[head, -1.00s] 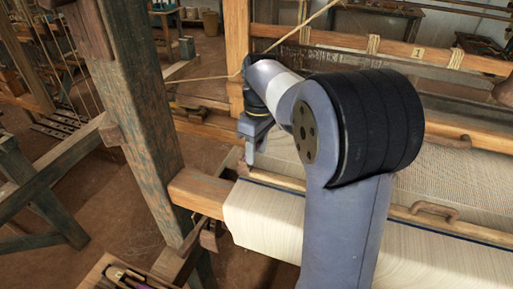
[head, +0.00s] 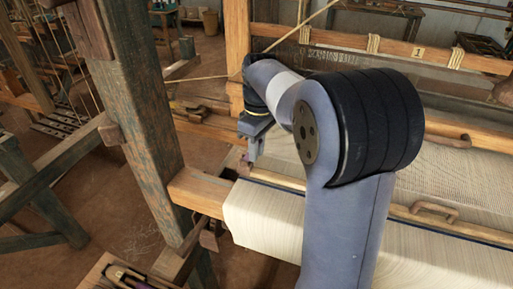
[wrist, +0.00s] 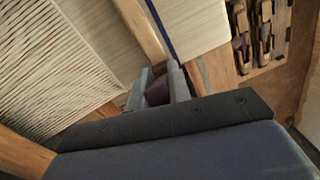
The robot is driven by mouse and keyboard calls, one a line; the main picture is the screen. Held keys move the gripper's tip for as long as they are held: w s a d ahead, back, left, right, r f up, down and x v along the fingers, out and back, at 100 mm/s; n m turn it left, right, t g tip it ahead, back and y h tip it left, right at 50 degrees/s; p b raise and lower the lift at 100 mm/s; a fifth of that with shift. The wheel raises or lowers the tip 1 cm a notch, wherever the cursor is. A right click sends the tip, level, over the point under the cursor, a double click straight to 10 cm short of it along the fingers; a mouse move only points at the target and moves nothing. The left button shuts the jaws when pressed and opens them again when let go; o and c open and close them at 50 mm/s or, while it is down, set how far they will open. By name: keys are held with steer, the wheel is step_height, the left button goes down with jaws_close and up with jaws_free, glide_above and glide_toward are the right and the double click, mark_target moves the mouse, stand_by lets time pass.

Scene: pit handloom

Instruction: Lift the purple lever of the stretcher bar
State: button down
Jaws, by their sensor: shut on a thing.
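The purple lever (wrist: 157,92) sits between the two grey fingers of my gripper (wrist: 158,88) in the wrist view. My gripper is shut on it, and the fingers hide part of it. In the head view my gripper (head: 250,154) points down at the left end of the cloth, with a small bit of purple (head: 243,160) beside its fingertips. The wooden stretcher bar (wrist: 142,30) runs across the cloth to the gripper in the wrist view. How far the lever stands from the bar cannot be told.
The cloth roll (head: 265,216) lies in front of the gripper. A thick wooden loom post (head: 135,120) stands left of my arm. A tray with wooden shuttles (wrist: 258,30) shows at the upper right of the wrist view. Warp threads (wrist: 55,60) stretch at the left.

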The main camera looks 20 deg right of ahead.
steer(key=shift+s+d+f+t+y+b, duration=0.1)
steer(key=shift+d+f+t+y+b, duration=0.15)
steer(key=shift+b, duration=0.35)
steer(key=shift+t+y, duration=0.25)
steer(key=shift+r, duration=0.1)
steer(key=c, duration=1.3)
jaws_free()
steer(key=r, duration=0.3)
steer(key=d+r, duration=0.1)
steer(key=r, duration=0.6)
steer(key=shift+s+d+r+b, duration=0.15)
steer(key=shift+d+r+b, duration=0.15)
steer(key=shift+d+b, duration=0.1)
